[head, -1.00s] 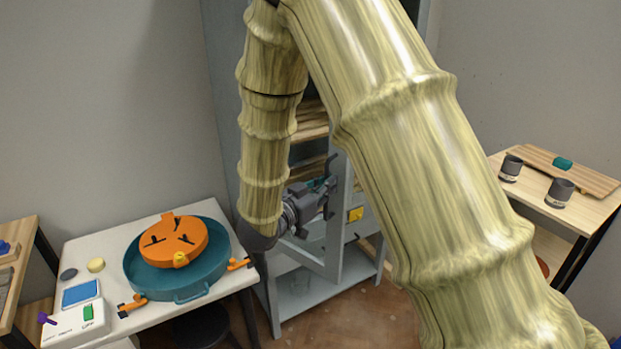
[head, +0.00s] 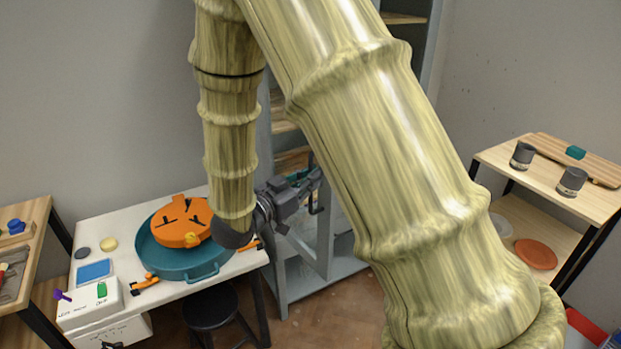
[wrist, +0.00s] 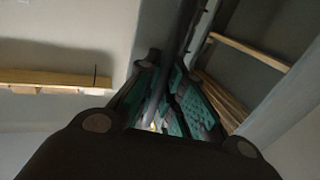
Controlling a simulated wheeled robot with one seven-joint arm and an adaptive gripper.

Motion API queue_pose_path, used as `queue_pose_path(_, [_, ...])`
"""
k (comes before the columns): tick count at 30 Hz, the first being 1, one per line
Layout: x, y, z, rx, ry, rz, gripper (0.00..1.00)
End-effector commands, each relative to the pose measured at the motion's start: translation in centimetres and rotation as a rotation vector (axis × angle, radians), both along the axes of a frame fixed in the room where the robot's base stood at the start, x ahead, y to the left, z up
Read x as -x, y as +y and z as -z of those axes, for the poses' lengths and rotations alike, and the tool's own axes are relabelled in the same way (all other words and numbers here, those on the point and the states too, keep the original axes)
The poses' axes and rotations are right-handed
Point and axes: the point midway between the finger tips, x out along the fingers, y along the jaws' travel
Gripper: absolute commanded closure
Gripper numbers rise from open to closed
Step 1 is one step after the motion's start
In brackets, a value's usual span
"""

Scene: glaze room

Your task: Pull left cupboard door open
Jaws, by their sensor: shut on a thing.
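The grey-blue cupboard (head: 279,277) stands in the middle of the head view, mostly behind my arm. Its left door (head: 325,228) appears to stand ajar, its frame angled out toward me. My gripper (head: 311,181) is at this door's free edge, shut on the dark door handle (head: 317,206). In the wrist view, the teal-padded fingers (wrist: 166,103) close around a dark bar, the handle (wrist: 158,92). The exact contact is dim, and my arm hides the cupboard's right part.
A white table (head: 235,262) with a teal basin (head: 205,268) and orange disc (head: 182,226) stands close left of my wrist. A black stool (head: 211,307) is below it. A wooden table (head: 545,190) with dark cups stands right. Some brown floor lies before the cupboard.

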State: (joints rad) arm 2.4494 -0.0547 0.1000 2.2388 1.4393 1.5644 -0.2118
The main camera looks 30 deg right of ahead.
Motion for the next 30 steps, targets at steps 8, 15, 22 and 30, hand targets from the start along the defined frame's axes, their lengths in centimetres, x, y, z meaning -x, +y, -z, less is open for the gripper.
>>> queue_pose_path(8, [-0.1,0.0,-0.1,0.001,-0.002,-0.001,0.68])
queue_pose_path(15, [-0.1,0.2,-0.1,0.001,-0.001,-0.002,0.68])
queue_pose_path(22, [0.5,2.6,-0.1,0.003,-0.001,-0.004,0.68])
queue_pose_path(30, [1.7,7.4,-0.1,0.002,-0.001,-0.005,0.68])
